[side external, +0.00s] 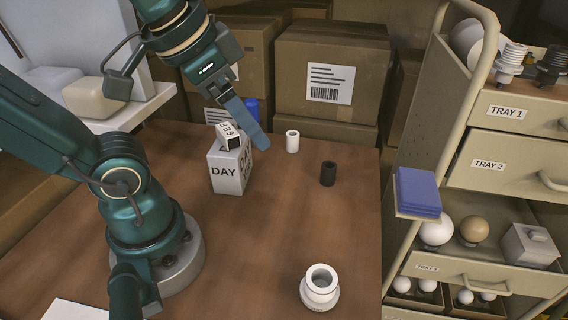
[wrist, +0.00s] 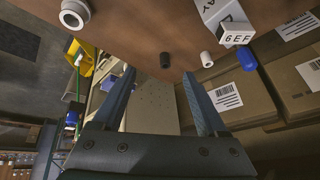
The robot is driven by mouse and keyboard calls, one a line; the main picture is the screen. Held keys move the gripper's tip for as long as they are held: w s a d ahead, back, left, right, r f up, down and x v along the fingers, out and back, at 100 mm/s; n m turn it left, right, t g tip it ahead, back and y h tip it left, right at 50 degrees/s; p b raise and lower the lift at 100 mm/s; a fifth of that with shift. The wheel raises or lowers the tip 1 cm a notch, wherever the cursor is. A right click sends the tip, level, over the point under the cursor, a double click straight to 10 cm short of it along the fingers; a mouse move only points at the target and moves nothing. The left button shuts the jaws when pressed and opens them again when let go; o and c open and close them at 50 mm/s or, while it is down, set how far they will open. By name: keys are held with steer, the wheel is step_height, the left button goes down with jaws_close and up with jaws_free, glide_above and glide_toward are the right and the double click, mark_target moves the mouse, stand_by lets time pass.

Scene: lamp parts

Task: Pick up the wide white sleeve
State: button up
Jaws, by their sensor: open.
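The wide white sleeve (side external: 319,290) stands upright at the front of the brown table, with its round opening facing up and a wider collar low down. It also shows at the upper left of the wrist view (wrist: 74,13). A small narrow white sleeve (side external: 292,141) and a black sleeve (side external: 328,173) stand farther back. My gripper (side external: 262,145) is above the back of the table, near the small white sleeve in the side view and well away from the wide one. In the wrist view its fingers (wrist: 158,73) are spread with nothing between them.
A grey DAY block (side external: 229,170) with a small white cube (side external: 229,135) on it stands close to my gripper. A blue object (side external: 252,108) is behind. Cardboard boxes (side external: 331,75) line the back, and a tray cart (side external: 480,130) stands right. The table's front middle is mostly clear.

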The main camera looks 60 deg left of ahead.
steer(key=w+a+m+y, duration=0.4)
steer(key=a+m, duration=0.2)
steer(key=a, duration=0.2)
steer(key=m+t+y, duration=0.3)
steer(key=m+y, duration=0.2)
steer(key=m, duration=1.4)
glide_above(292, 138)
step_height(292, 138, down, 18)
steer(key=shift+r, duration=0.1)
steer(key=shift+f, duration=0.6)
steer(key=shift+x, duration=2.55)
steer(key=shift+a+r, duration=0.1)
jaws_close()
